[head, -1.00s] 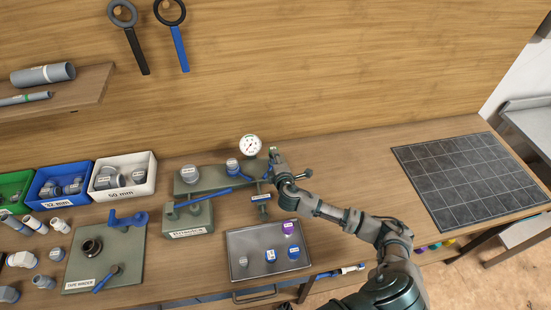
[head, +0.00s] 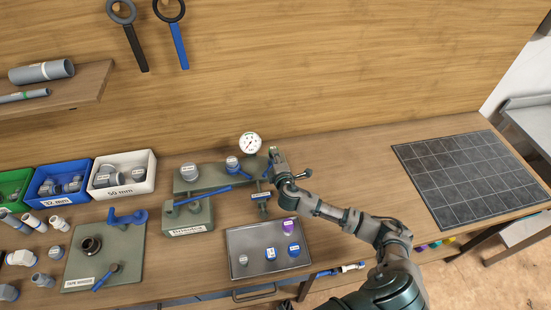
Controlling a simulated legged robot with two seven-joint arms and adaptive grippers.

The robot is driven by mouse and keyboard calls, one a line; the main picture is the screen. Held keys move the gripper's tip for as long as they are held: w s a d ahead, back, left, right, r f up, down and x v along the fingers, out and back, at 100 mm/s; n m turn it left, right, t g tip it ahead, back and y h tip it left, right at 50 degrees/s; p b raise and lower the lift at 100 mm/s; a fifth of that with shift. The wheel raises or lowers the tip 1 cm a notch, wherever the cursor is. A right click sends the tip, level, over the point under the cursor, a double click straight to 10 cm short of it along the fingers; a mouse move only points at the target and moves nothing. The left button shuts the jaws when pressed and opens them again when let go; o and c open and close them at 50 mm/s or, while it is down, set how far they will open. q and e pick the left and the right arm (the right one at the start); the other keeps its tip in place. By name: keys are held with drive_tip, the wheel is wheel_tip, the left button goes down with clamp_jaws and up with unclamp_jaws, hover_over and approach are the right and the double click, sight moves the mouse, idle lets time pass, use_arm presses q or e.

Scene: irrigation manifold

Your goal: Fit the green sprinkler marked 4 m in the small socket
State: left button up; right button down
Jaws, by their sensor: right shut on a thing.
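My right gripper (head: 274,155) is shut at the right end of the grey-green manifold (head: 207,183), just right of the pressure gauge (head: 250,144). What it holds is almost wholly hidden by the fingers. It is most likely the green sprinkler, since no green one shows on the tray. The small socket seems to lie under or beside the fingers and cannot be made out. I cannot tell whether the held part touches it. Other sockets on the manifold carry a grey cap (head: 190,170) and a blue-topped part (head: 232,163). My left gripper is out of view.
A metal tray (head: 249,262) in front of the manifold holds a purple part (head: 289,226), blue parts (head: 294,250) and a small grey one. A blue lever (head: 209,195) lies along the manifold. Part bins stand at the left. The table between manifold and dark grid mat (head: 468,180) is clear.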

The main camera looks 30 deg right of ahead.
drive_tip(key=shift+f, duration=0.5)
drive_tip(key=c, duration=0.7)
unclamp_jaws()
drive_tip(key=shift+f, duration=0.1)
drive_tip(key=o, duration=0.3)
drive_tip(key=shift+r, duration=0.2)
wheel_tip(320, 180, up, 7)
drive_tip(key=p, duration=0.6)
drive_tip(key=shift+p, duration=0.35)
